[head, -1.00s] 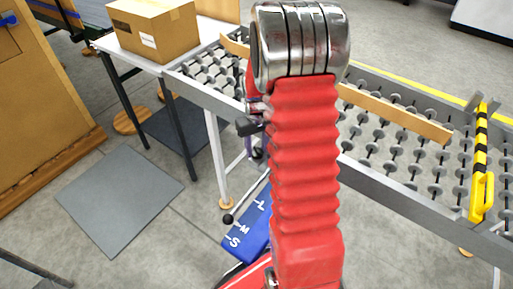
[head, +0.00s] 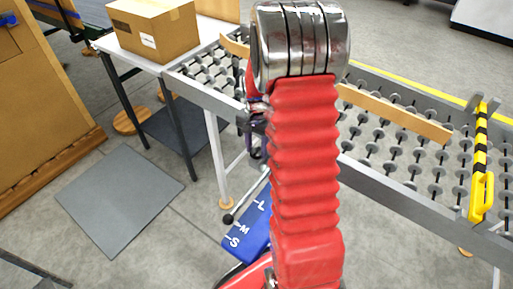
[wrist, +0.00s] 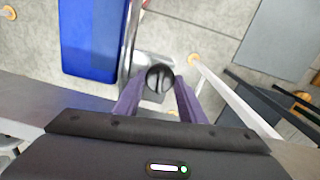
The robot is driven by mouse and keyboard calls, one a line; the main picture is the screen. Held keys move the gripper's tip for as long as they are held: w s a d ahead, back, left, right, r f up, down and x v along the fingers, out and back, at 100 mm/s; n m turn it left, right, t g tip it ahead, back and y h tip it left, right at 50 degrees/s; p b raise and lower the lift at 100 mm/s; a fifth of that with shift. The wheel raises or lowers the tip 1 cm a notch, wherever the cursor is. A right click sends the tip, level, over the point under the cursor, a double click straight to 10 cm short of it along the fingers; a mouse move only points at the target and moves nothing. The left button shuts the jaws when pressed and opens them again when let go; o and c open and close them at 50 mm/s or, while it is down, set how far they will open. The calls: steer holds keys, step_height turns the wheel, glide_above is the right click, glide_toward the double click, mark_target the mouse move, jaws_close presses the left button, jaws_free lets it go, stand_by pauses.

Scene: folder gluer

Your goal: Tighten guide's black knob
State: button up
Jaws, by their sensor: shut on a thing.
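The black knob (wrist: 160,78) is round with a raised bar across its face. It sits in the middle of the wrist view, between the tips of my gripper's purple fingers (wrist: 160,88). My gripper is shut on it, with one finger on each side. The wooden guide (head: 395,113) lies across the conveyor's rollers, partly hidden behind my arm.
A blue plate marked S, M, L (head: 248,228) stands below, with a black-balled lever (head: 228,218) beside it. The conveyor's grey side rail (head: 400,187) runs close by. A cardboard box (head: 152,30) is on the white table at upper left. Grey floor is open at left.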

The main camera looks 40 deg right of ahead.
mark_target(256, 150)
steer(key=shift+a+m, duration=0.15)
steer(key=shift+m, duration=0.45)
steer(key=o, duration=1)
steer(key=shift+o, duration=0.2)
steer(key=shift+r, duration=0.1)
step_height(256, 150, up, 14)
steer(key=shift+f, duration=0.25)
stand_by(0.3)
